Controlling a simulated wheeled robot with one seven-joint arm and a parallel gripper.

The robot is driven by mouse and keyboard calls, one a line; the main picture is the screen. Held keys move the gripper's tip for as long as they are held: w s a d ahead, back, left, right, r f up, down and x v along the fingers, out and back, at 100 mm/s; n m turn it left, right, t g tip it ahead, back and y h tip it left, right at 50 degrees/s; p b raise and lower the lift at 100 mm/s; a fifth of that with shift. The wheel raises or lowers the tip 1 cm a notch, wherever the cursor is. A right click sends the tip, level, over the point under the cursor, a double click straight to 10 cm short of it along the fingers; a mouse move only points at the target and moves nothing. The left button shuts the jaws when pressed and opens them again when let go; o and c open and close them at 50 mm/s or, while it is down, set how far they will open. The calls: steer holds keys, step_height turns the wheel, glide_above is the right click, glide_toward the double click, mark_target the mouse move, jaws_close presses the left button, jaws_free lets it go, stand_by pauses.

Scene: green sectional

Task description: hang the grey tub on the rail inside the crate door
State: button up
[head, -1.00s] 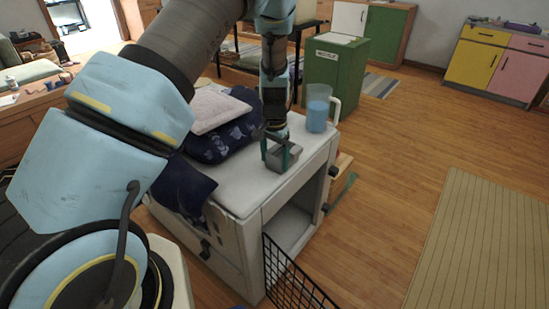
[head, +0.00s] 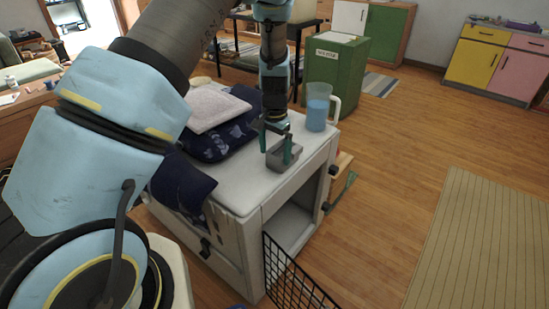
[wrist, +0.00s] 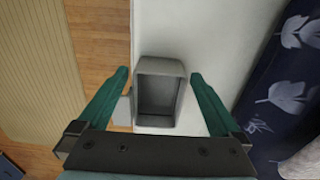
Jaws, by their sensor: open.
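The grey tub (head: 289,157) rests on the white crate top (head: 240,180), close to its right edge. In the wrist view the tub (wrist: 158,122) shows its open, empty inside, with a small pale tab on its left side by the left finger. My gripper (head: 276,145) is just above the tub; in the wrist view its green fingers (wrist: 160,76) are open, one on each side, with a visible gap on the right. The black wire door (head: 292,276) stands swung open at the crate's front. I cannot make out the rail on it.
A clear jug of blue liquid (head: 318,107) stands on the crate top behind the tub. Dark blue patterned cushions (head: 215,140) and a pale folded cloth (head: 213,107) lie to the left. The wooden floor (head: 395,190) on the right is free.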

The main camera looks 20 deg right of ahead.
step_height(320, 180, up, 10)
steer(key=f, duration=0.1)
steer(key=a+r+n, duration=0.3)
steer(key=a, duration=0.7)
steer(key=a+r+n, duration=0.3)
steer(key=a, duration=0.6)
steer(key=s+a+r+n, duration=0.1)
steer(key=s+a+n, duration=0.1)
steer(key=s+a, duration=0.2)
steer(key=s+a+n+t, duration=0.1)
steer(key=s+a+n, duration=0.2)
steer(key=a, duration=0.7)
steer(key=shift+s+r+t+b, duration=0.3)
steer(key=shift+s+r, duration=0.05)
steer(key=shift+s, duration=0.65)
step_height(320, 180, up, 4)
steer(key=p, duration=0.4)
steer(key=shift+r, duration=0.2)
steer(key=shift+c, duration=0.2)
